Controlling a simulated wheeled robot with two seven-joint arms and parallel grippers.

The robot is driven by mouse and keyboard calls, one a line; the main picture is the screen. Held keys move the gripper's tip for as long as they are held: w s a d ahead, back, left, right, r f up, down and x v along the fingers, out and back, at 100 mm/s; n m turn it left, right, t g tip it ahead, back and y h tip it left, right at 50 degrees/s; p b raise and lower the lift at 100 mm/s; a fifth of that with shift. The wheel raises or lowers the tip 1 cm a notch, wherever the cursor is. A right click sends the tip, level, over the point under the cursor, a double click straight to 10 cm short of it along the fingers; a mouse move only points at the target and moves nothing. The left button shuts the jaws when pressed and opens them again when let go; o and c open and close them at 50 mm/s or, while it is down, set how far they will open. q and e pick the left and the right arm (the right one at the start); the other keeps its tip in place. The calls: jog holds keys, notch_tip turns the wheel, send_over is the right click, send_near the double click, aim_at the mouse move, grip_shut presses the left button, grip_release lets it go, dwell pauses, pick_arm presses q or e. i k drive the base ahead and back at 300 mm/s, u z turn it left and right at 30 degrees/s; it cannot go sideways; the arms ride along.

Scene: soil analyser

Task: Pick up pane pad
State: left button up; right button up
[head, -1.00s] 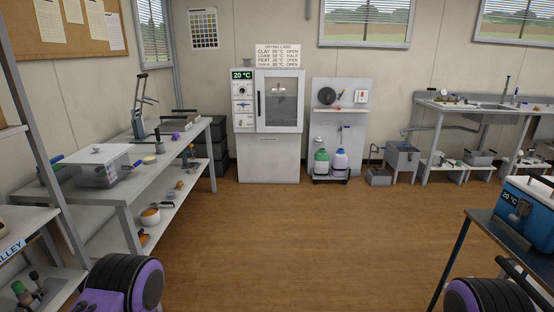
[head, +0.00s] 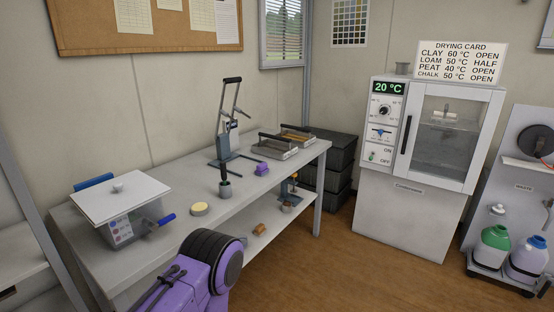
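No object is labelled as the pane pad. A small purple block (head: 262,169) lies on the grey workbench (head: 270,191), right of centre, in front of the metal trays. A pale yellow round pad (head: 199,209) lies nearer, at the bench's front edge. I cannot tell for certain which of them is the pane pad. A purple and black part of my own arm shows at the bottom, in front of the bench. Neither of my grippers can be made out in the head view.
A lidded clear box (head: 121,198) stands on the bench's left end, and a lever press (head: 224,148) at the back. Metal trays (head: 273,149) lie to the right. A drying cabinet (head: 406,213) stands right of dark crates (head: 333,158). The floor in front is clear.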

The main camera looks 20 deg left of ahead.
aim_at(262, 169)
jog(key=u, duration=0.45)
jog(key=i, duration=1.7)
jog(key=u, duration=0.45)
